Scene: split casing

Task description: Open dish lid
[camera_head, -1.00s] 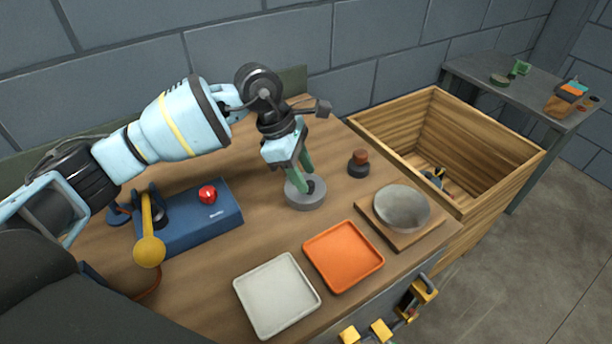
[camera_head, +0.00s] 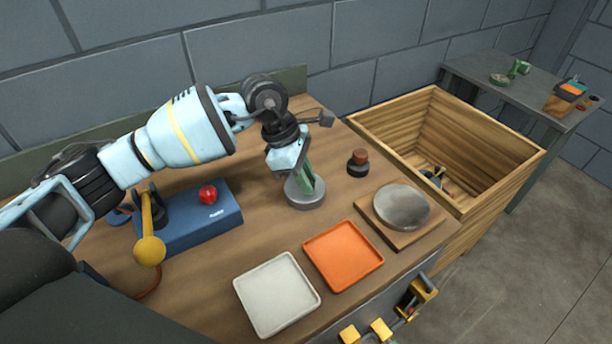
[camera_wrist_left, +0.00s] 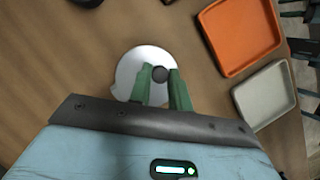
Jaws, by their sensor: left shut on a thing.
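A round grey dish with a lid (camera_head: 304,199) stands on the wooden table, in the middle of the head view. In the left wrist view the lid (camera_wrist_left: 128,72) is a pale disc with a dark round knob (camera_wrist_left: 160,74) on it. My left gripper (camera_head: 309,185) comes down on it from above, its green fingers (camera_wrist_left: 159,78) shut on the knob. The fingers hide part of the knob and lid in the head view. The lid appears to sit on the dish; I cannot make out a gap. My right gripper is not in view.
A white tray (camera_head: 276,295), an orange tray (camera_head: 343,256) and a grey disc (camera_head: 401,207) on a wooden board lie in front and right. A small dark bottle (camera_head: 358,163) stands close to the dish. A blue box with a red button (camera_head: 207,194) is left; a wooden crate (camera_head: 500,190) is right.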

